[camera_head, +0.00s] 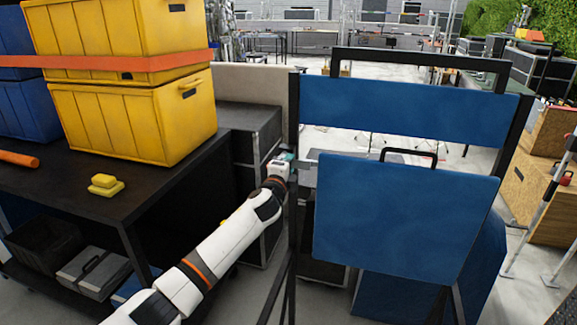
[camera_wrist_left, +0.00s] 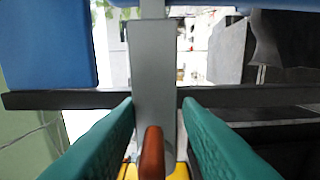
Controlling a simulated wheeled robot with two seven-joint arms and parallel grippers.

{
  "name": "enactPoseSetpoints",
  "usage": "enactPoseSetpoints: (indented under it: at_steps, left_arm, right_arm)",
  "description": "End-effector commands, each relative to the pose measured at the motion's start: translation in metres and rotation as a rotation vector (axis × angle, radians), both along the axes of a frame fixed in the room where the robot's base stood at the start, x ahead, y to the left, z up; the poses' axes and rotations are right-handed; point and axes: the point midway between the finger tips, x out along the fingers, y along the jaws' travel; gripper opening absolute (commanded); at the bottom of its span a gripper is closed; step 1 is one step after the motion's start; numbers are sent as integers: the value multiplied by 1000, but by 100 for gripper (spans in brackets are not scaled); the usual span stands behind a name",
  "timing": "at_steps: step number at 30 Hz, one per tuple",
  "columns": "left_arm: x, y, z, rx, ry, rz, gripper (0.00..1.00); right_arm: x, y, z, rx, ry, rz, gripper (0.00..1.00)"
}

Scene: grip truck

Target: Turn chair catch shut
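A tall folding chair with blue panels (camera_head: 408,108) and a dark metal frame stands at centre right in the head view. My left gripper (camera_head: 283,162) is at its left upright. In the left wrist view a grey plate (camera_wrist_left: 154,75), which looks like the catch, lies over the dark frame bar (camera_wrist_left: 70,99). A reddish-brown tip (camera_wrist_left: 152,155) points toward me at its lower end. My left gripper's teal fingers (camera_wrist_left: 160,135) stand apart on either side of the tip, with gaps showing; contact is not visible. My right gripper is in neither view.
A black case (camera_head: 248,130) is behind the gripper. Wooden boxes (camera_head: 548,185) stand at the right.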

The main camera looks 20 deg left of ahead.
Motion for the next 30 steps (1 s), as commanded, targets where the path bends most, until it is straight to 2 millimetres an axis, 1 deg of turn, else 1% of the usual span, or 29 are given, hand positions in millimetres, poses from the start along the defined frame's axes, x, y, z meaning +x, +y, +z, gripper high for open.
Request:
enactPoseSetpoints:
  at_steps: [8, 11, 14, 17, 30]
  left_arm:
    - [0, 0, 2, -4, -2, 0, 31]
    - [-4, 0, 2, -5, -4, 0, 31]
    - [-12, 1, 1, -4, -4, 0, 31]
    - [-25, 1, 1, -4, -3, -2, 31]
    - [-94, 3, -1, -2, -2, -2, 31]
  right_arm:
    - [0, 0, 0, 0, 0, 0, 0]
    - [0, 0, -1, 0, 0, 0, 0]
    - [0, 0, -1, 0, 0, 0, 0]
    - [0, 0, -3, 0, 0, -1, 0]
    - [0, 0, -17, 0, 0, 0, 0]
